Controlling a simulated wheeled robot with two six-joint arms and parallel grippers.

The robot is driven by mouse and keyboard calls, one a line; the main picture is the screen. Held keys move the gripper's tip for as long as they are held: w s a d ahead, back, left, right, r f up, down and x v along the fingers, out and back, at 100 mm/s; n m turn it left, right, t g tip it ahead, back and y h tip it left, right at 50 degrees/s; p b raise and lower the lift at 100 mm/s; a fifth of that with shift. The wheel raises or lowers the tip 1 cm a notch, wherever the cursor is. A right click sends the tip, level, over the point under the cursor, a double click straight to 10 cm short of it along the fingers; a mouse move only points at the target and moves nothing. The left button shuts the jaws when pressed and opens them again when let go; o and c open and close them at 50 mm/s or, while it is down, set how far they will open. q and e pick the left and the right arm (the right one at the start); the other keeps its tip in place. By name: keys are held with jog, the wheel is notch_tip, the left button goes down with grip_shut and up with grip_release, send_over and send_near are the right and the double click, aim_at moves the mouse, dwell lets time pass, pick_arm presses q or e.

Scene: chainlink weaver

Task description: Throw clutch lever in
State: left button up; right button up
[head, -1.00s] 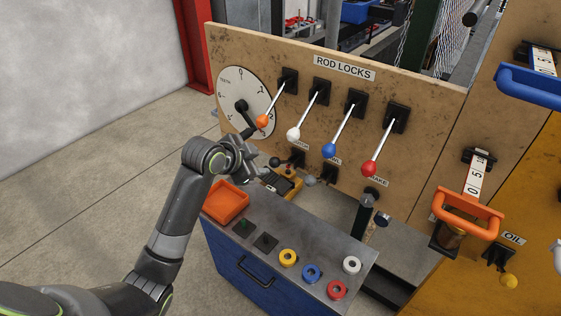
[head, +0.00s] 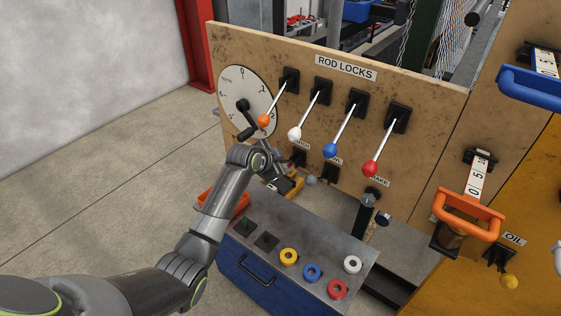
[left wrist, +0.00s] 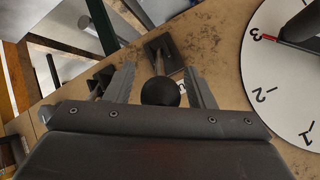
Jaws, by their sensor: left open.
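The clutch lever shows in the left wrist view as a round black knob (left wrist: 160,92) on a short rod from a dark square plate on the board. In the head view its mount (head: 301,157) sits under a partly hidden label, and my arm hides the knob. My left gripper (head: 279,151) is at the lever, below the orange-tipped rod lock. In the left wrist view my left gripper (left wrist: 160,72) is open, one finger on each side of the knob. I cannot tell whether either finger touches it. My right gripper is not in view.
A dial (head: 247,101) with a crank handle is just left of the lever. Several rod lock levers (head: 330,151) hang above. Two lower levers, one grey-knobbed (head: 311,180), are to the right.

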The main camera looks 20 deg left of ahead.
pick_arm(q)
jog(key=shift+w+f, duration=0.1)
jog(key=shift+w, duration=0.05)
grip_shut()
dwell(0.4)
jog(key=shift+f, duration=0.1)
